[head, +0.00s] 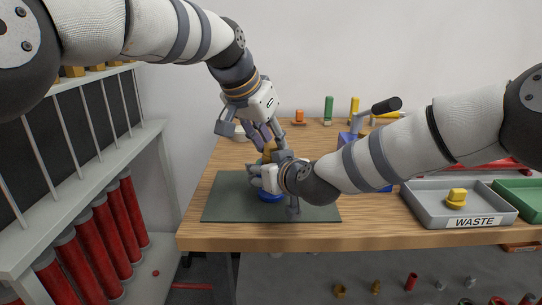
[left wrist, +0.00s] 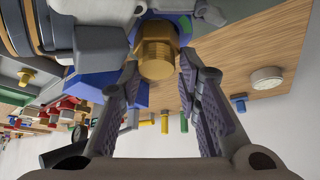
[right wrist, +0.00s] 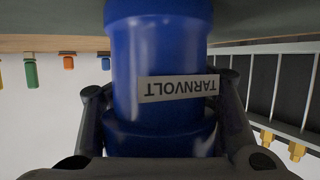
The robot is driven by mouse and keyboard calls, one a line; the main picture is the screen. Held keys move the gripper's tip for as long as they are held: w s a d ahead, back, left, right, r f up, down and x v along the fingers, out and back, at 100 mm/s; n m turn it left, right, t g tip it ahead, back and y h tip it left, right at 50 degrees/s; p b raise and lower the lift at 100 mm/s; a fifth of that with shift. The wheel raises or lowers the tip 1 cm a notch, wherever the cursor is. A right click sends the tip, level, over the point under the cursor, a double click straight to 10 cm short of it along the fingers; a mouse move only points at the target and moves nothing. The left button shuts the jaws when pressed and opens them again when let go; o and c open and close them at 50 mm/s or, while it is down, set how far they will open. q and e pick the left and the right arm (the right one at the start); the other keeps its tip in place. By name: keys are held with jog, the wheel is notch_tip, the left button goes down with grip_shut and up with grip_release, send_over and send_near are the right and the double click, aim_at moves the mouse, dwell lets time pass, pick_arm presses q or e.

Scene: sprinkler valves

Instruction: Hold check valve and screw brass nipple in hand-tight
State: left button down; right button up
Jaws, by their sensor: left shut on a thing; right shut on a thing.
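The blue check valve (head: 270,197) stands on the dark green mat (head: 225,200), largely hidden behind my right gripper. In the right wrist view the blue valve body (right wrist: 150,60), with an upside-down "TARNVOLT" label, fills the space between the fingers. My right gripper (head: 262,178) is shut on it from the side. My left gripper (head: 267,142) points down above the valve, shut on the nipple. The nipple appears in line with the valve's top; the joint between them is hidden, so I cannot tell how far it is engaged.
A grey WASTE tray (head: 413,200) holding a yellow fitting (head: 456,198) stands right, beside a green tray (head: 523,192). Several coloured pieces line the table's back. A rack of red cylinders (head: 105,228) stands left. The mat's left part is clear.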

pick_arm(q)
jog(key=shift+s+d+m+g+h, duration=0.1)
jog(key=shift+m+g+h, duration=0.6)
jog(key=shift+m, duration=0.9)
jog(key=c, duration=1.1)
grip_release()
jog(key=v, duration=0.6)
